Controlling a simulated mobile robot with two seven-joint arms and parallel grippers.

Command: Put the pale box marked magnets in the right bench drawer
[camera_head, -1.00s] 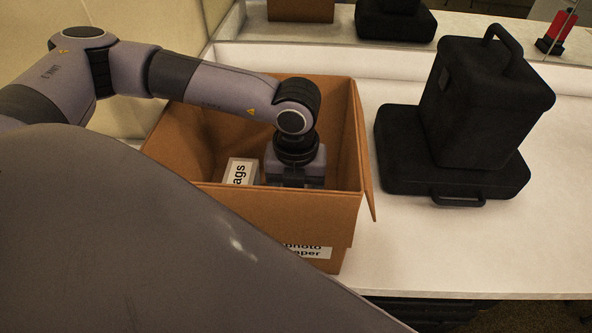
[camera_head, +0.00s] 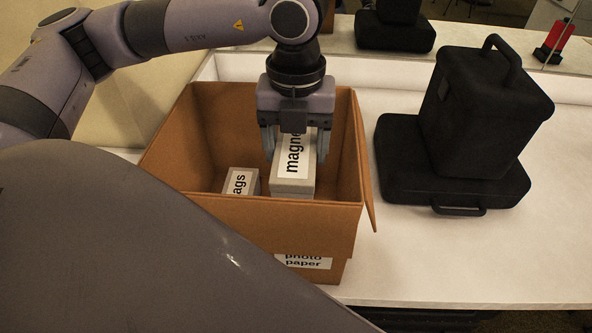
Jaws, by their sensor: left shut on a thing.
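The pale box (camera_head: 293,187) with a "magne…" label is between the fingers of my left gripper (camera_head: 295,150), which is shut on it. The label's end is hidden by the gripper. The gripper points down and holds the box within the outline of the open cardboard carton (camera_head: 290,220), marked "photo paper". I cannot tell exactly how high the box is over the carton's floor. The bench drawer is not visible. My right gripper is not in view.
Another pale box (camera_head: 238,174), labelled "…ags", is in the carton, left of the held box. A black case (camera_head: 485,110) stands on a flat black case (camera_head: 400,160) to the right. The white bench top (camera_head: 450,250) is clear in front of them.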

